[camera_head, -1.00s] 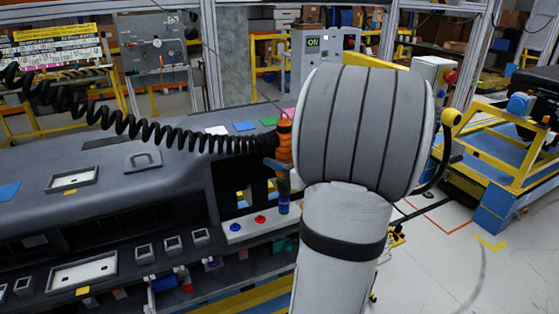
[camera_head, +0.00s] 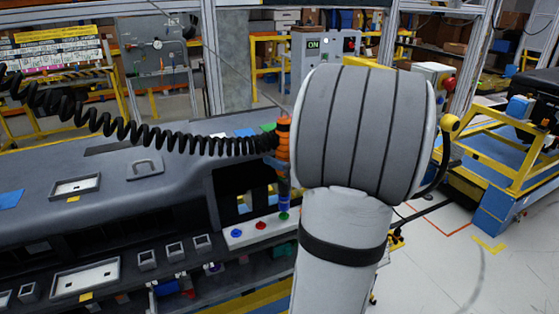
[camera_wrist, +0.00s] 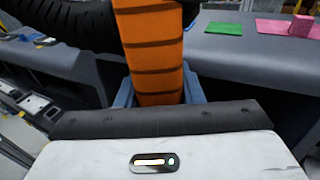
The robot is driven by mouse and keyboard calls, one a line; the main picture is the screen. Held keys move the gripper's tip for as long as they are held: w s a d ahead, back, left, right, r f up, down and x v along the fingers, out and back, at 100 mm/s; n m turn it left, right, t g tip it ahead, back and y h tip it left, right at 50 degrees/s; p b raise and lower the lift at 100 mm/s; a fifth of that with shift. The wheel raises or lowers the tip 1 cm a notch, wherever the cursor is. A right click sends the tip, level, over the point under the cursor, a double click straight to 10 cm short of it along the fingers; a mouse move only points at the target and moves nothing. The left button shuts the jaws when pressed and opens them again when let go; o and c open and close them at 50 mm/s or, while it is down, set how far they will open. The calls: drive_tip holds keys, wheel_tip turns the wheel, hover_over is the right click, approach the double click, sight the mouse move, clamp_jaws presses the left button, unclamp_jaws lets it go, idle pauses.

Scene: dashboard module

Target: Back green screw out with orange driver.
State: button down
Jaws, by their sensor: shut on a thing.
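The orange driver (camera_head: 283,138) stands upright with its blue lower end (camera_head: 283,200) pointing down at the white strip (camera_head: 247,231) on the dashboard module. The green screw (camera_head: 283,216) shows directly under that end; I cannot tell whether they touch or how far the screw sits out. A red screw (camera_head: 260,226) and a blue screw (camera_head: 236,233) are to its left. My gripper (camera_head: 273,163) is shut around the driver's body, partly hidden by my arm. In the wrist view the orange driver (camera_wrist: 155,60) stands between my gripper's blue-grey fingers (camera_wrist: 155,92); the screws are hidden there.
A black coiled cord (camera_head: 130,128) runs from the upper left to the driver. The grey dashboard (camera_head: 110,185) fills the left. A yellow-and-blue cart (camera_head: 500,185) stands at the right, with clear floor (camera_head: 450,275) in front.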

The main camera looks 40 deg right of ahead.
drive_tip(key=shift+r+p, duration=1)
drive_tip(key=shift+r, duration=0.7)
drive_tip(key=shift+f, duration=0.1)
